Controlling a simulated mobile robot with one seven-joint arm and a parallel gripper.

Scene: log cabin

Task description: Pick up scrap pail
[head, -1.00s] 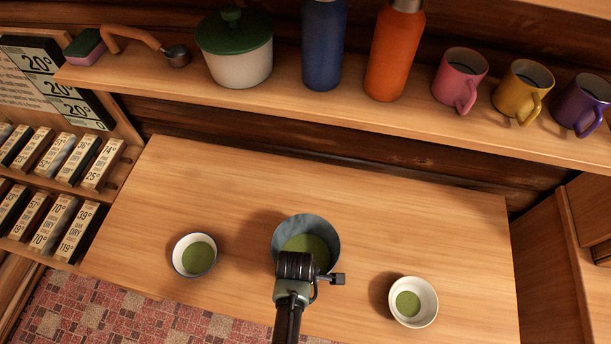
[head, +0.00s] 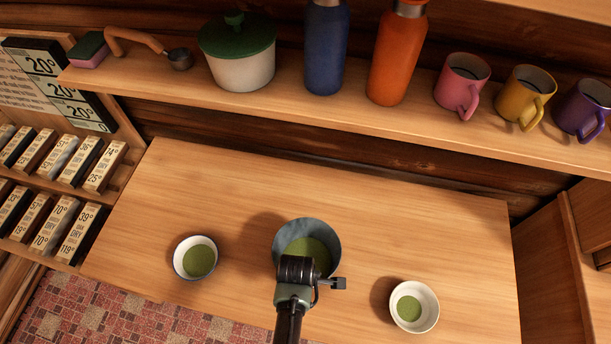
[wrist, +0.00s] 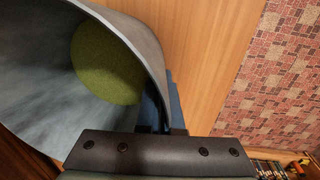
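The scrap pail (head: 279,244) is a grey-blue, round, open vessel with a green bottom inside, at the middle of the wooden table. I take it to be the pail by its shape. It fills the left of the wrist view (wrist: 130,30), its open mouth facing the camera. My gripper (wrist: 163,118) is at the pail's near rim, its narrow fingers close together at the wall. It looks shut on the rim, though the finger tips are partly hidden. In the head view my arm covers the pail's near side. I cannot tell whether the pail's base touches the table.
White bowls with green insides stand left (head: 195,257) and right (head: 414,306) of the pail on the table (head: 400,220). A shelf (head: 420,120) above holds a pot (head: 240,65), bottles and mugs. A rack of small boxes (head: 60,190) stands left. Bare table lies behind the pail.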

